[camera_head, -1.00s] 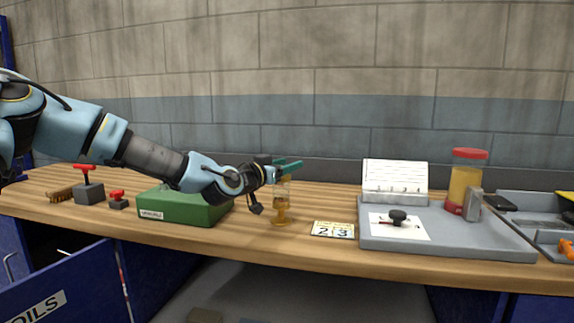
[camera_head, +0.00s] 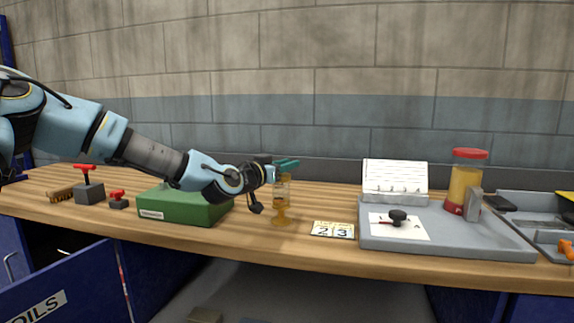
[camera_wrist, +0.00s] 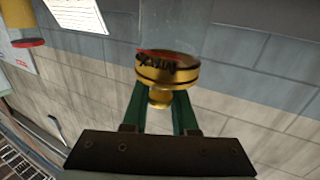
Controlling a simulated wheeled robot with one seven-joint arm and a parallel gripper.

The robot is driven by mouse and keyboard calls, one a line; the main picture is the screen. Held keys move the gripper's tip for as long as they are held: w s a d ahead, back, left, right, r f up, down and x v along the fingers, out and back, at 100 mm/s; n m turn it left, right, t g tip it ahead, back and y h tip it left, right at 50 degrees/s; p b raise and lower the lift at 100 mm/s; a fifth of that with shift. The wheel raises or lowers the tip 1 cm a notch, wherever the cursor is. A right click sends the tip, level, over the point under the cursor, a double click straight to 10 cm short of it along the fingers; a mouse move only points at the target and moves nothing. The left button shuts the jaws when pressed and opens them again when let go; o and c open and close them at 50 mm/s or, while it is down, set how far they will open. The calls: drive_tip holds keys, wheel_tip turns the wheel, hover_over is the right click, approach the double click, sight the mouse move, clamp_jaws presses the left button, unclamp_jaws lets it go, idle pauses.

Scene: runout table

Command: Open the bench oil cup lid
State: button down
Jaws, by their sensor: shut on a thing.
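The bench oil cup (camera_head: 281,203) stands upright near the front edge of the bench, with an amber glass body and a brass stem and foot. Its top is partly hidden by my gripper in the head view. In the wrist view, a round brass lid (camera_wrist: 167,70) with dark lettering and a red mark shows just beyond the fingers, with a small brass knob (camera_wrist: 158,98) between them. My gripper (camera_head: 287,163) is at the top of the cup, its green fingers shut on the lid's knob. The fingers also show in the wrist view. I cannot see whether the lid is raised.
A green box (camera_head: 185,205) sits close to the left, under my arm. A number card (camera_head: 333,230) lies to the right. Beyond it is a grey tray (camera_head: 450,244) with a knobbed plate and a red-lidded jar (camera_head: 466,182). The wall is behind.

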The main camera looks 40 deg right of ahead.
drive_tip(key=shift+w+d+f+n+g+y+p, duration=0.35)
drive_tip(key=shift+d+n+g+y+p, duration=0.5)
drive_tip(key=shift+y+p, duration=2.1)
drive_tip(key=shift+w+d+f+n+g+y+p, duration=0.45)
drive_tip(key=shift+g+y+p, duration=1.15)
drive_tip(key=shift+p, duration=2.35)
drive_tip(key=shift+w+d+f+n+g+y+p, duration=0.25)
drive_tip(key=shift+n+g+y+p, duration=0.6)
drive_tip(key=shift+y+p, duration=2.2)
drive_tip(key=shift+s+f+p, duration=0.1)
drive_tip(key=shift+f+p, duration=0.1)
drive_tip(key=shift+p, duration=0.45)
drive_tip(key=c, duration=0.7)
unclamp_jaws()
drive_tip(key=shift+r, duration=0.1)
